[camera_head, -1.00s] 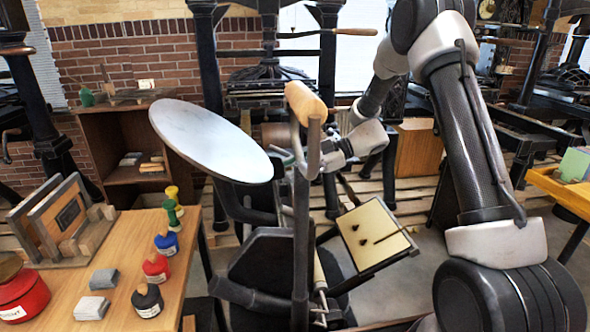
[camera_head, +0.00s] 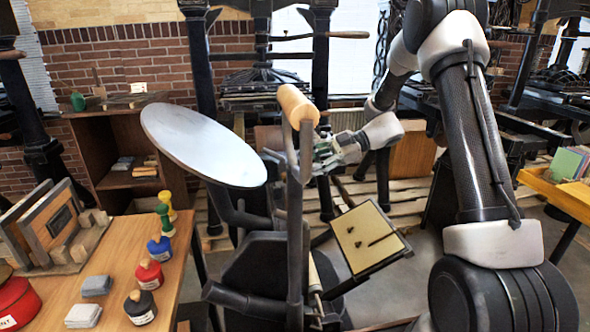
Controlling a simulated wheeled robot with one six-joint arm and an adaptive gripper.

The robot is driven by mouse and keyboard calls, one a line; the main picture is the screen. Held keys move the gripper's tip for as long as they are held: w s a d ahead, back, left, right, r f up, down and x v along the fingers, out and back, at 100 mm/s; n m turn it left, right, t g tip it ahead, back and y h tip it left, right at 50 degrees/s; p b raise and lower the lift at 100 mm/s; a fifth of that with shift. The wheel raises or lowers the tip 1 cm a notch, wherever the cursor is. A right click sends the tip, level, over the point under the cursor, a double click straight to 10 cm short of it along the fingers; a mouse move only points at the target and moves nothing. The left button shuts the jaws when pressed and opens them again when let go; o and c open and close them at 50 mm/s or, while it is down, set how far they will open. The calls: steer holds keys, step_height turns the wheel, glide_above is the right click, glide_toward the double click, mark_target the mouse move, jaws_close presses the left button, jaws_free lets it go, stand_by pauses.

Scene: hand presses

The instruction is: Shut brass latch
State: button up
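I cannot make out the brass latch; it is hidden or too small to tell in this view. The hand press in front of me has a round grey ink disc (camera_head: 203,143), a dark lever with a wooden handle (camera_head: 297,103), and a tilted bed (camera_head: 369,237) with a cream sheet. My gripper (camera_head: 319,160) is just right of the upright lever, below the level of its wooden handle. Its fingertips are small and partly lost against the lever, so I cannot tell whether it is open or shut, or whether it touches anything.
A wooden table (camera_head: 180,262) at left holds red, blue and black ink bottles, grey blocks and a wooden frame. A yellow tray (camera_head: 560,192) with coloured cards stands at right. Larger presses and a low wooden cabinet (camera_head: 122,195) stand behind.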

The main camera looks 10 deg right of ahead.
steer(key=v, duration=0.5)
steer(key=s+d+f+m+g+h, duration=0.1)
steer(key=s+d+f+m+h, duration=0.2)
steer(key=s+m, duration=0.35)
steer(key=s+d+f+m+g+h, duration=0.1)
steer(key=s+d+f+m+h, duration=0.2)
steer(key=m, duration=0.7)
steer(key=s+d+r+m+t+h, duration=0.3)
steer(key=s+r, duration=0.5)
steer(key=s, duration=0.3)
steer(key=s+d+r+m+t+h, duration=0.3)
steer(key=s+r, duration=0.5)
steer(key=s, duration=0.4)
steer(key=shift+s+d+h, duration=0.2)
steer(key=shift+d+h, duration=0.3)
steer(key=shift+h, duration=0.5)
